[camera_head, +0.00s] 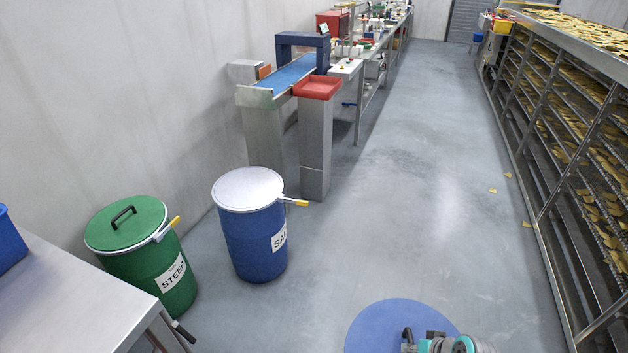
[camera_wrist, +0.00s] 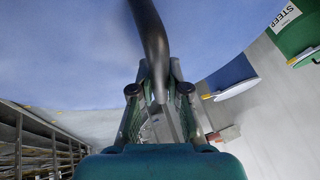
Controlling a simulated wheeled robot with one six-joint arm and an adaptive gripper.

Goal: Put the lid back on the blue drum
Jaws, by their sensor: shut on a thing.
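The blue drum (camera_head: 250,235) stands upright on the floor left of centre in the head view. Its top (camera_head: 248,189) is a pale, whitish round surface without a blue lid, inside a metal rim with a yellow lever (camera_head: 294,202). The round blue lid (camera_head: 385,325) is at the bottom of the head view, apart from the drum and to its right. My gripper (camera_wrist: 160,95) is shut on the lid's black handle (camera_wrist: 150,40) in the wrist view, where the lid (camera_wrist: 70,50) fills the upper left. Part of the lid is cut off in both views.
A green drum (camera_head: 155,270) with its lid on stands left of the blue drum. A steel table (camera_head: 70,300) is at the lower left. Chip racks (camera_head: 570,150) line the right. The middle floor is clear.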

